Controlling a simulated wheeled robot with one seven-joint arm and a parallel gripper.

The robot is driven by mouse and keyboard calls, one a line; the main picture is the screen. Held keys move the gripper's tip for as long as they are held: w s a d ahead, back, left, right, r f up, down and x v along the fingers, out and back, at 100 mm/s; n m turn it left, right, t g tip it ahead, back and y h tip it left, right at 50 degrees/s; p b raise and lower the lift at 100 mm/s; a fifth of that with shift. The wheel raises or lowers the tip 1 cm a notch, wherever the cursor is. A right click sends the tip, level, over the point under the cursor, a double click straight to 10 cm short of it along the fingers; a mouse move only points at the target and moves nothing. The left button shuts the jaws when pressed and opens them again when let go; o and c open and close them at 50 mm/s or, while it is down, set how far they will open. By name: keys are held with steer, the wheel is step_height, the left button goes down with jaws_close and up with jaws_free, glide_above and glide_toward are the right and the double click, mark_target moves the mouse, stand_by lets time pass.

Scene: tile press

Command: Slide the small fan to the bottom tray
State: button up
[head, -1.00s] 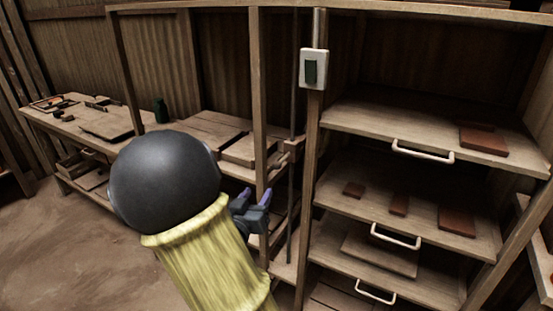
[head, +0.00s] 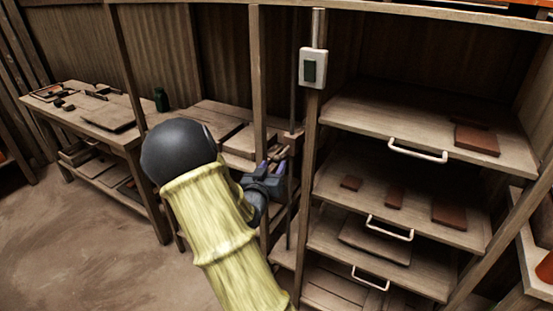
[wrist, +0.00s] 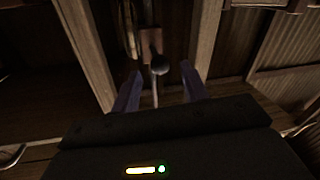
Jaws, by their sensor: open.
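I cannot pick out a small fan in either view. A rack at the right holds a top tray (head: 400,108), a middle tray (head: 338,205) and a lower tray (head: 325,239), the first two bearing red-brown tiles. My gripper (head: 271,170) is open left of the rack, by the upright posts. In the wrist view, a dark round knob (wrist: 160,70) on a thin rod shows between my open fingers (wrist: 160,90), beneath a brownish bracket (wrist: 151,42). Whether the fingers touch the rod I cannot tell.
White handles (head: 418,151) stick out from the tray fronts. A pale box with a dark panel (head: 312,68) sits on the post above my gripper. A workbench (head: 110,118) with tools and a green bottle (head: 161,99) stands at the left. The floor at left is clear.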

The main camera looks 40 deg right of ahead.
mark_target(275, 162)
steer(key=x, duration=0.4)
steer(key=shift+w+d, duration=0.2)
steer(key=shift+d, duration=0.1)
jaws_close()
